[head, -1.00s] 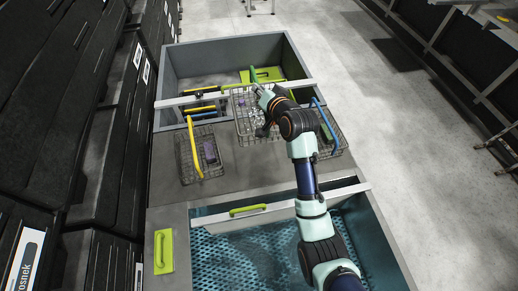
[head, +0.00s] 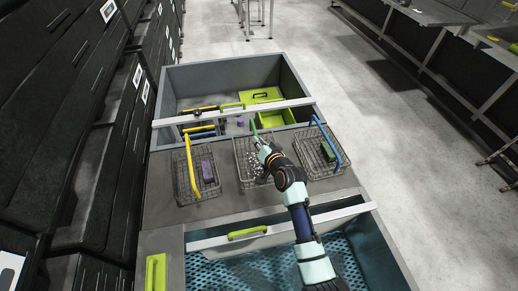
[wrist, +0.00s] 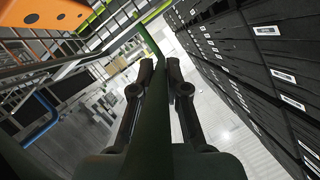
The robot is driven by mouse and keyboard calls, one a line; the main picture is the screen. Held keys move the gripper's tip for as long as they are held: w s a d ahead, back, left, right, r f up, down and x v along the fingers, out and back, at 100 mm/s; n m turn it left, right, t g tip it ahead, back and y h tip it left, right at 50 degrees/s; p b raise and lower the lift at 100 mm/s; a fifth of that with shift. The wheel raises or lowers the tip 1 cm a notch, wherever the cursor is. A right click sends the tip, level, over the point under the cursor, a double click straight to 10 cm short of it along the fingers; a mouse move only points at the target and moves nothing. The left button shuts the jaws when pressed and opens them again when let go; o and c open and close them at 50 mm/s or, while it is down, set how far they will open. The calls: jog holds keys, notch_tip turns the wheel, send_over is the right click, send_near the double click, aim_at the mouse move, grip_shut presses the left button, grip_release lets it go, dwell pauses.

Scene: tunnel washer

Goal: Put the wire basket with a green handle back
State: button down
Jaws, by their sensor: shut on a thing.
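The wire basket with a green handle (head: 243,172) is in the middle of the grey deck, between the other two baskets. It looks level and low, at about their height; I cannot tell if its bottom touches the deck. Its green handle (head: 254,130) stands up at the far side of my gripper (head: 264,150), which is shut on it. In the wrist view the dark green handle (wrist: 148,40) runs between the fingers of my gripper (wrist: 161,75). My arm covers the basket's right part.
A yellow-handled basket (head: 181,187) with a purple block stands left, and a blue-handled basket (head: 342,167) with a dark green block stands right, both close by. Behind is a grey tub (head: 230,75) with a white rail (head: 225,113). In front is a teal perforated basin (head: 245,268).

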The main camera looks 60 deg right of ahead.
jog(key=shift+f+b, duration=0.3)
jog(key=shift+f, duration=1.05)
jog(key=shift+f, duration=0.25)
jog(key=c, duration=1.2)
grip_release()
jog(key=p+v, duration=0.3)
jog(key=v, duration=0.9)
jog(key=shift+r, duration=0.1)
